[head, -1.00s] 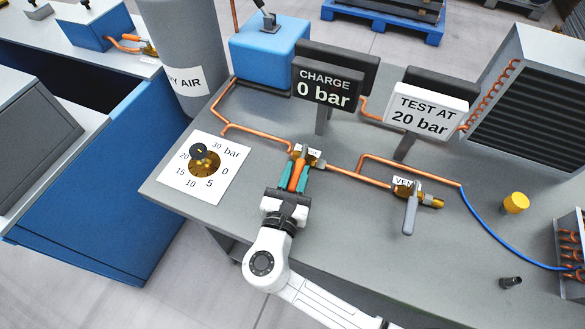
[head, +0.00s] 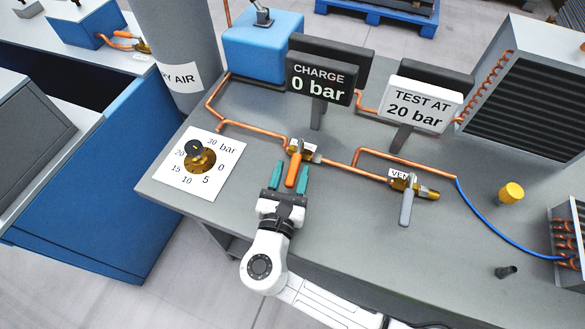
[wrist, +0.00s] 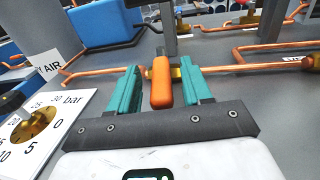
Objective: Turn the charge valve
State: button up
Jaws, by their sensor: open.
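The charge valve has an orange lever (head: 293,170) on a brass body in the copper line, and the lever points toward the front of the bench. My gripper (head: 291,176) is open, with one teal finger on each side of the lever. In the wrist view the orange lever (wrist: 161,84) stands between the teal fingers (wrist: 160,88), with a gap on both sides. The charge sign (head: 320,78) reads 0 bar. A brass regulator with a black knob (head: 194,148) sits on a dial card marked in bar.
The vent valve (head: 407,203) with a grey lever is to the right on the same line. The test sign (head: 421,104) reads TEST AT 20 bar. A yellow cap (head: 511,193) and a blue hose (head: 488,226) lie further right. The bench front is clear.

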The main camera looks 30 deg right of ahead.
jog(key=b+v, duration=0.1)
jog(key=v, duration=0.8)
jog(key=shift+s+a, duration=0.1)
jog(key=shift+a, duration=0.05)
jog(key=shift+c, duration=0.2)
